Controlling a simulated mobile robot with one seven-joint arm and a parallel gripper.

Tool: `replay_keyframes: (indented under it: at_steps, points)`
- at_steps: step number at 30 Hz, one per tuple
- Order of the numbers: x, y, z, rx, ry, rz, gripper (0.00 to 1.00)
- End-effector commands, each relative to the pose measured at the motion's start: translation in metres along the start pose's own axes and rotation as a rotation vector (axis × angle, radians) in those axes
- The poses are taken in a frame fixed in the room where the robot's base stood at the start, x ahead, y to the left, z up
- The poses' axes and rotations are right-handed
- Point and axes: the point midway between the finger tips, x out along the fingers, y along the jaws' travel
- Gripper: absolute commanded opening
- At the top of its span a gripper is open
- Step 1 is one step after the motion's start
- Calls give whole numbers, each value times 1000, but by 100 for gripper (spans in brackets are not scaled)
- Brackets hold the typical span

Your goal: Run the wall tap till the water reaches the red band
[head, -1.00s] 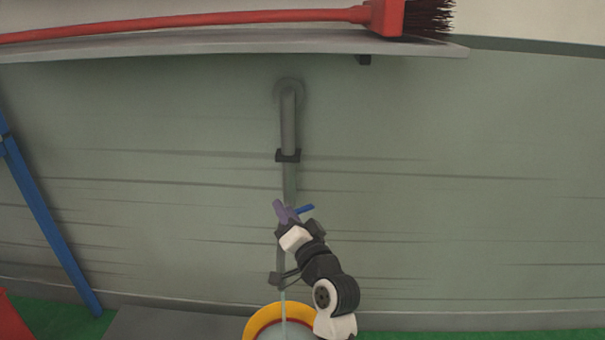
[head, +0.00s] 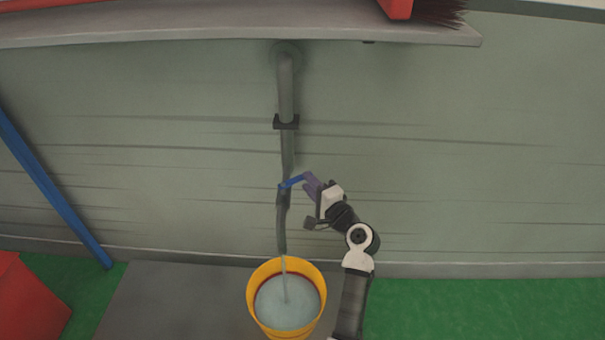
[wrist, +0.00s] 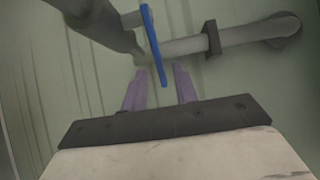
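The wall tap's grey pipe (head: 286,90) runs down the wall, and its blue lever (head: 291,183) sticks out to the right. A stream of water (head: 284,275) falls from the spout into a yellow bucket (head: 256,312). The water (head: 288,303) inside has a dark red band (head: 284,276) around its edge; I cannot tell exactly how the level meets it. My gripper (head: 307,182) is at the lever's right end. In the wrist view its purple fingers (wrist: 160,78) are apart, with the blue lever (wrist: 152,40) at the tips; contact is unclear.
The bucket stands on a grey slab (head: 170,300) with green floor (head: 480,310) to the right. A shelf (head: 200,28) with a red broom head (head: 398,8) is above. A blue pole (head: 50,185) and red object (head: 28,300) are at the left.

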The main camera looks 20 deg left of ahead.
Motion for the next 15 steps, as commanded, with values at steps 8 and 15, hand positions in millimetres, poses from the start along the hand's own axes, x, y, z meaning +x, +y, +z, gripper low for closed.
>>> replay_keyframes:
  at_steps: [8, 15]
  points:
    - [35, -1, 0, 0, -1, 0, 29]
    - [39, 0, 0, -1, 0, 0, 29]
